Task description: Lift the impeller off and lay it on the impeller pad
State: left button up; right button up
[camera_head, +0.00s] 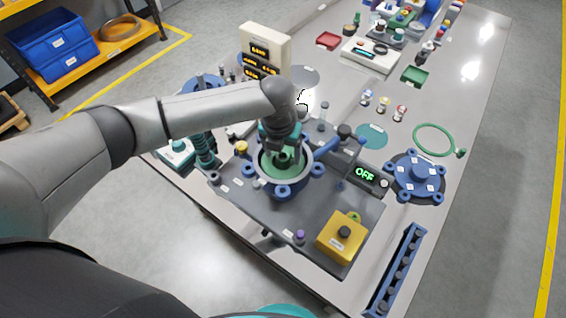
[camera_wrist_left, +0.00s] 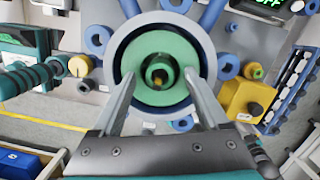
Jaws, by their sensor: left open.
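The green impeller (camera_head: 270,161) sits inside the round blue pump housing (camera_head: 283,190). In the left wrist view the impeller (camera_wrist_left: 150,42) is a green disc with a dark central hub (camera_wrist_left: 160,72). My left gripper (camera_head: 284,150) is over the housing, pointing down. In the left wrist view its open fingers (camera_wrist_left: 159,78) stand apart, one on each side of the hub; I cannot tell whether they touch the impeller. A flat teal disc (camera_head: 371,135) and a grey disc (camera_head: 304,76) lie bare on the table; I cannot tell which is the impeller pad. My right gripper is not in view.
The housing stands on a dark base plate (camera_head: 245,205) with a yellow box (camera_head: 342,237) and an "OFF" display (camera_head: 365,175). A blue flanged cover (camera_head: 418,174), green ring (camera_head: 434,139) and blue bolt rack (camera_head: 397,270) are at right. A display stand (camera_head: 265,45) rises behind the arm.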

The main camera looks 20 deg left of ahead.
pick_arm(q)
jog(key=shift+f, duration=0.15)
grip_shut()
dwell(0.5)
jog(key=shift+w, duration=0.1)
